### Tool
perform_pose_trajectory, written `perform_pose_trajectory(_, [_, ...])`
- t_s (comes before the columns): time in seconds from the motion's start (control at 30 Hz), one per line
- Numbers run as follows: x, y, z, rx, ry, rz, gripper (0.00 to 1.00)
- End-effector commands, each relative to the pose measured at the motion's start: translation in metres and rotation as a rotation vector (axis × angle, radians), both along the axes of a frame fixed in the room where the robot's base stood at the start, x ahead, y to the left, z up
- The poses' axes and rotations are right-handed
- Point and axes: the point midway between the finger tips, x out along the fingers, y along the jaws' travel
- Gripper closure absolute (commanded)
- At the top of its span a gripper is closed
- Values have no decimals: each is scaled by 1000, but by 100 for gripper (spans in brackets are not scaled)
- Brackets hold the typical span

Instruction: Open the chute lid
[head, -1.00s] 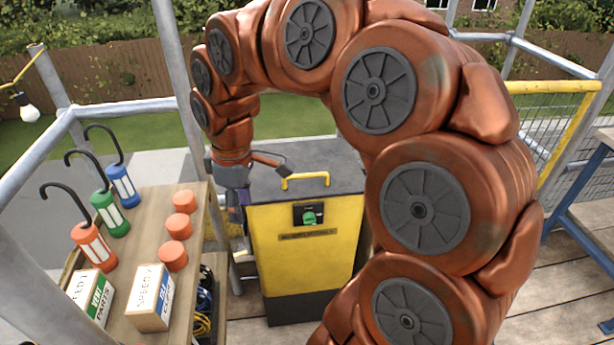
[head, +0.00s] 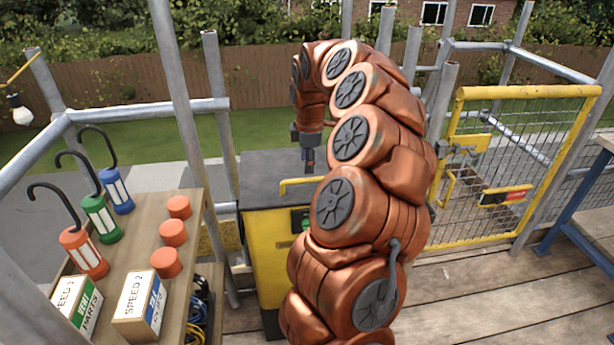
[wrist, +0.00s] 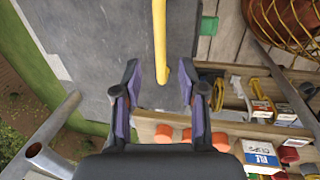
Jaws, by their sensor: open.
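The chute is a yellow box (head: 266,245) with a flat dark grey lid (head: 258,170), which lies closed on top. A yellow bar handle (head: 290,187) stands on the lid near its front edge, partly hidden behind my arm in the head view. My gripper (head: 308,165) is above the lid, pointing down. In the wrist view my gripper (wrist: 158,78) is open and empty. The end of the yellow handle (wrist: 160,45) shows between its two fingertips, touching neither. I cannot tell how far above the handle the fingers are.
A wooden bench (head: 160,225) at the left holds several lanterns, orange caps (head: 173,233) and labelled boxes (head: 140,298). Scaffold poles (head: 222,130) stand close by the chute. A yellow mesh gate (head: 510,165) is at the right, with clear planks before it.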

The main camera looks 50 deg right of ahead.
Motion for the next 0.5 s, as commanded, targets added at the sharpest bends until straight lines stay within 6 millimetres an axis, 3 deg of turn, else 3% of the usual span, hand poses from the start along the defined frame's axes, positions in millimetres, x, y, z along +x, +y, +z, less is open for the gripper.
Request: perform_pose_trajectory(0.5, [9,-6,-61,2,1,-1,59])
